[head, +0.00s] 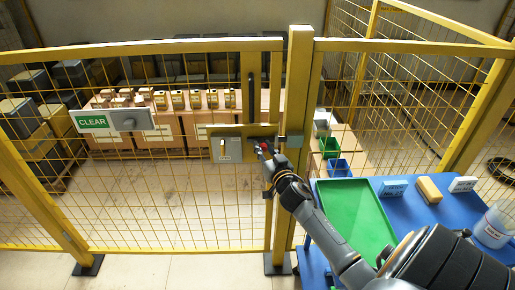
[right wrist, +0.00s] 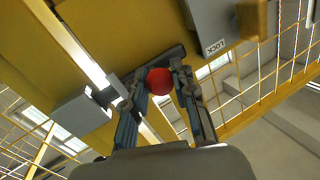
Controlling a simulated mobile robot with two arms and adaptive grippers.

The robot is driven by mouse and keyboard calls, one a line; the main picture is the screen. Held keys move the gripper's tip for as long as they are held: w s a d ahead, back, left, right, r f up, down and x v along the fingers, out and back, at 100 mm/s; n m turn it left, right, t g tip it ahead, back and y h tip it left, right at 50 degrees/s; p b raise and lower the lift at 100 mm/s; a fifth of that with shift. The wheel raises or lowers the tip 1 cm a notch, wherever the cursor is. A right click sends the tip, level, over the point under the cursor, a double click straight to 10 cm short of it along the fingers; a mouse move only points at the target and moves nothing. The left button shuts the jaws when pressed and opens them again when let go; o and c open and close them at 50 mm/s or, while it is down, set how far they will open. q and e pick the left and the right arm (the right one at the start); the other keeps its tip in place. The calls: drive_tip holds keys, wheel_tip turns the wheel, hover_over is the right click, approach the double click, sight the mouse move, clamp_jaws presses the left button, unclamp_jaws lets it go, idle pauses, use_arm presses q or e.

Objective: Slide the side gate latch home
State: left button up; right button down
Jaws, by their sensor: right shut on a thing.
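The yellow mesh side gate (head: 150,190) stands upright beside a yellow post (head: 296,90). Its latch has a red ball knob (head: 264,146) and a dark bolt rod on a yellow plate. In the right wrist view, the knob (right wrist: 160,81) sits between the fingers of my right gripper (right wrist: 161,76), which is shut on it. The dark rod (right wrist: 178,52) runs behind the knob. A grey keeper block (right wrist: 84,114) sits across the bright gap between gate and post; it also shows in the head view (head: 291,140). My left gripper is out of view.
A grey box marked LOCK (right wrist: 218,22) is beside the latch; it also shows in the head view (head: 227,149). A green CLEAR sign (head: 93,121) hangs on the gate. A blue table (head: 415,213) with a green tray (head: 350,235) stands at right, near my right arm.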

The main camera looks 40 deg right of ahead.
drive_tip(key=shift+d, duration=0.15)
drive_tip(key=c, duration=1.3)
unclamp_jaws()
drive_tip(key=shift+c, duration=0.2)
drive_tip(key=shift+s+d, duration=0.15)
drive_tip(key=shift+s, duration=0.1)
drive_tip(key=shift+s+a+f, duration=0.1)
drive_tip(key=shift+s+a, duration=0.15)
drive_tip(key=shift+s, duration=0.05)
drive_tip(key=v, duration=1.1)
